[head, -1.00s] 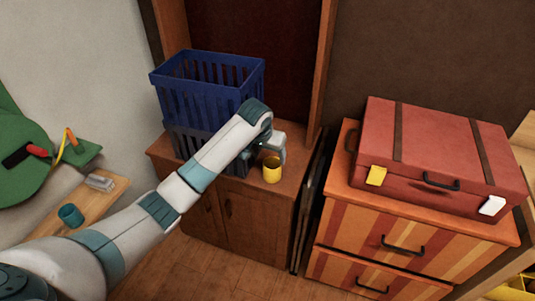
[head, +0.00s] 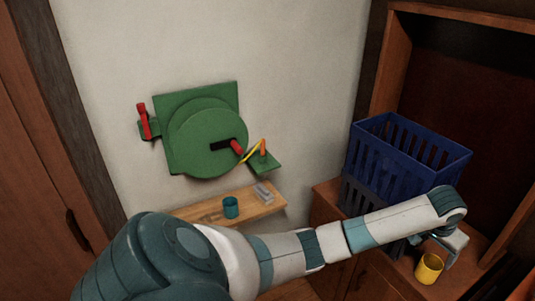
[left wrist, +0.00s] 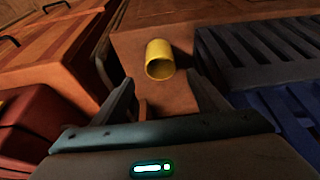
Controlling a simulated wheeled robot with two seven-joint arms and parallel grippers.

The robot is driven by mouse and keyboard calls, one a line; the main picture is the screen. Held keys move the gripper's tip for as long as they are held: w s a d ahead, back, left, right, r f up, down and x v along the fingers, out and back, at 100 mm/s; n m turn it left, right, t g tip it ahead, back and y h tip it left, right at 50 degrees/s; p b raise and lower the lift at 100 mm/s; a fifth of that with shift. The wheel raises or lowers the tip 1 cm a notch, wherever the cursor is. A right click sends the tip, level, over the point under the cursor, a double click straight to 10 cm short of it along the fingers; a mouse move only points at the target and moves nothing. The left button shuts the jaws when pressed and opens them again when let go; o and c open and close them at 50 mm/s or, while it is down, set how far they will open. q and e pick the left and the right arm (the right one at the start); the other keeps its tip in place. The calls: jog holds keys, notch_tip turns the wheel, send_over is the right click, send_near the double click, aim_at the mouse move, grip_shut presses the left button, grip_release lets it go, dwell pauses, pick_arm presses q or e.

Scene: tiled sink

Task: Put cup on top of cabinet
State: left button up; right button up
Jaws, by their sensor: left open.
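A yellow cup (head: 430,268) stands upright on the wooden cabinet top (head: 328,193), near its front edge. My left gripper (head: 447,246) is just beside it in the head view. In the left wrist view the open fingers (left wrist: 163,92) point toward the yellow cup (left wrist: 159,58), which lies beyond the fingertips, with nothing held between them. A teal cup (head: 231,208) stands on a narrow wooden shelf (head: 262,206) on the left wall. My right gripper is not in view.
Blue (head: 405,150) and dark grey (head: 360,196) baskets sit stacked on the cabinet, behind my left arm. A green round wall device (head: 205,135) hangs above the shelf. A small grey object (head: 263,193) lies near the teal cup. A red suitcase (left wrist: 38,130) shows in the wrist view.

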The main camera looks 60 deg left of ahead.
pick_arm(q)
jog(key=shift+f, duration=0.1)
jog(key=s+d+f+m+t+h, duration=0.1)
jog(key=s+d+f+t+h, duration=0.15)
jog(key=d, duration=0.25)
jog(key=s+d+f+m+t+h, duration=0.1)
jog(key=s+d+f+t, duration=0.15)
jog(key=d, duration=0.25)
jog(key=s+a+f+g+y, duration=0.1)
jog(key=s+a+f, duration=0.2)
jog(key=s+f, duration=0.65)
jog(key=s+a+f+g+y, duration=0.15)
jog(key=s+f, duration=0.25)
jog(key=f, duration=1)
jog(key=s+a+f+g, duration=0.1)
jog(key=s+a+f, duration=0.35)
jog(key=f, duration=0.75)
jog(key=s+a+f+g, duration=0.1)
jog(key=s+f, duration=0.5)
jog(key=s, duration=0.8)
jog(key=s+a+f+g, duration=0.1)
jog(key=s+f, duration=0.5)
jog(key=s, duration=0.8)
jog(key=s+a+f+g+y, duration=0.1)
jog(key=s+f+g, duration=0.2)
jog(key=s, duration=1.2)
notch_tip(320, 180, down, 3)
jog(key=shift+a+f, duration=0.1)
jog(key=shift+a, duration=0.25)
